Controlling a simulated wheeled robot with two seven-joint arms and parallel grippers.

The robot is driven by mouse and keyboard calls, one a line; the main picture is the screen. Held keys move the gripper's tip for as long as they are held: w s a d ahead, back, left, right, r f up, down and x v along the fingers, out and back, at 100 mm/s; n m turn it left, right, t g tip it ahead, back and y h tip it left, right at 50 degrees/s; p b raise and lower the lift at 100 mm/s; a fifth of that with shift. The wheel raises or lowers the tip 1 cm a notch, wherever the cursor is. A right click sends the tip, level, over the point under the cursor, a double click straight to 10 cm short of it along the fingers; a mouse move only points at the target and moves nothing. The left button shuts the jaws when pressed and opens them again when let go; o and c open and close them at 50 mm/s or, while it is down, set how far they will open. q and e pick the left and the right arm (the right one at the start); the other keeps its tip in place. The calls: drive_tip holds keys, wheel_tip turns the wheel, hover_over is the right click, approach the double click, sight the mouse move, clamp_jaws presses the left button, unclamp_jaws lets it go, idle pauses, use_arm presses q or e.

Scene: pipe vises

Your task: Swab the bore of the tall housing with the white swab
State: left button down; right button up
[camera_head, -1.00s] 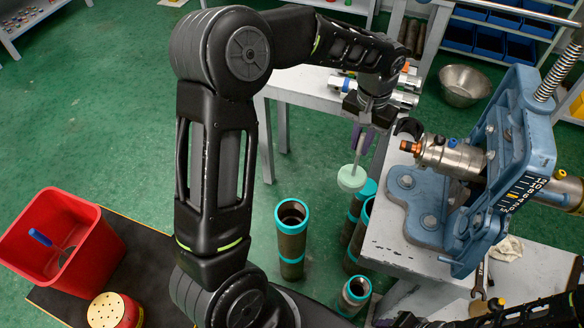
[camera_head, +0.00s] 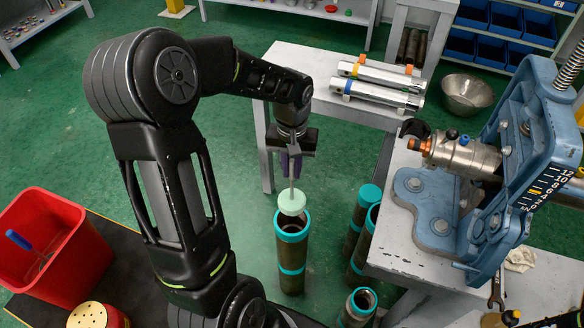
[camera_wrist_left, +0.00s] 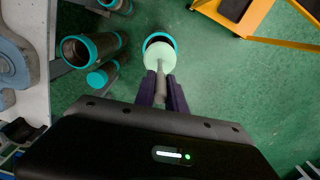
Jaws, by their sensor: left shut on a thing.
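My left gripper (camera_head: 290,150) is shut on the rod of a swab with a pale mint-white disc head (camera_head: 291,201), which hangs downward. The head is directly above or at the mouth of an upright dark housing with teal bands (camera_head: 292,258); I cannot tell whether it touches the rim. In the left wrist view the swab head (camera_wrist_left: 160,58) lies between the purple fingers (camera_wrist_left: 162,92) and the housing's mouth (camera_wrist_left: 160,37), covering part of the dark bore. Other teal-banded housings (camera_head: 361,228) stand to the right by the bench. My right gripper is not in view.
A grey bench (camera_head: 400,258) with a blue pipe vise (camera_head: 430,215) stands at right. A red bin (camera_head: 60,255) with a blue-handled tool and a perforated-top can (camera_head: 90,318) are at lower left. Silver cylinders (camera_head: 380,85) lie on a back table. Green floor is open around the housing.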

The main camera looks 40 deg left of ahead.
use_arm(q)
drive_tip(key=b, duration=0.5)
hover_over(292, 198)
drive_tip(key=shift+w+a+f, duration=0.1)
drive_tip(key=shift+f, duration=1.7)
drive_tip(key=shift+w+f, duration=0.1)
drive_tip(key=shift+f, duration=1.65)
drive_tip(key=shift+f+b, duration=2.75)
drive_tip(key=shift+f, duration=0.55)
drive_tip(key=shift+r+n+p, duration=0.2)
drive_tip(key=shift+r+n, duration=0.4)
drive_tip(key=shift+n, duration=0.55)
drive_tip(key=shift+r+n+p, duration=0.2)
drive_tip(key=shift+r+n, duration=0.35)
drive_tip(key=shift+n, duration=0.6)
